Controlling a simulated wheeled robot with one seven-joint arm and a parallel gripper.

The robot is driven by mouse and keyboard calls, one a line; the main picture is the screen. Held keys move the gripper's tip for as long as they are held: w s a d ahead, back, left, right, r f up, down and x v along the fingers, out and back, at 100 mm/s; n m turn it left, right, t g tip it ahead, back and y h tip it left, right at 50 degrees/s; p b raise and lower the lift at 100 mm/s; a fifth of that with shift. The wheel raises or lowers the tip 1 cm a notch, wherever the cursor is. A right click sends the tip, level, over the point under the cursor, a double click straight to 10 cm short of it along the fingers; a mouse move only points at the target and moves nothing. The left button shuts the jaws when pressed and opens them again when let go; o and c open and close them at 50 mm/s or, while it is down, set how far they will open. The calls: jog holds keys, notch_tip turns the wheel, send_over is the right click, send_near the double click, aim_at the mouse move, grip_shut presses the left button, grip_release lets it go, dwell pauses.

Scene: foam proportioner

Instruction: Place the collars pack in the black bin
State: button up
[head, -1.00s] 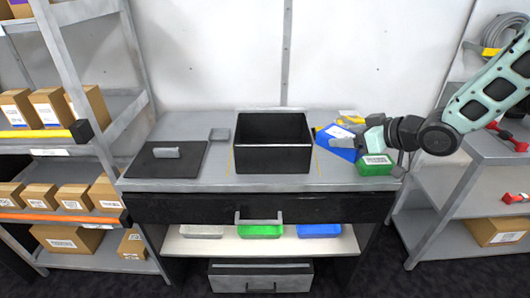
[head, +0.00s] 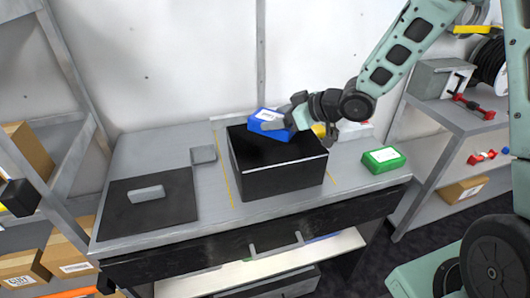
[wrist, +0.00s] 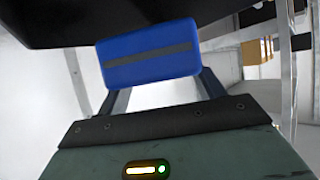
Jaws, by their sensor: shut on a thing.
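The black bin (head: 282,180) stands open-topped on the grey workbench. My gripper (head: 288,121) is shut on a blue pack (head: 268,124) with a white label, held over the back part of the bin's opening. In the wrist view the blue pack (wrist: 150,54) sits between my two fingers, with a dark strip across its face. The label is too small to read, so I cannot confirm that it is the collars pack. A green pack (head: 383,159) lies on the bench to the right of the bin.
A black panel with a grey handle (head: 147,193) and a small grey tray (head: 203,154) lie left of the bin. Shelves with cardboard boxes (head: 75,257) stand at left. A grey rack (head: 452,118) stands at right.

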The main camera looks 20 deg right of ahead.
notch_tip(320, 180, down, 8)
dwell(0.5)
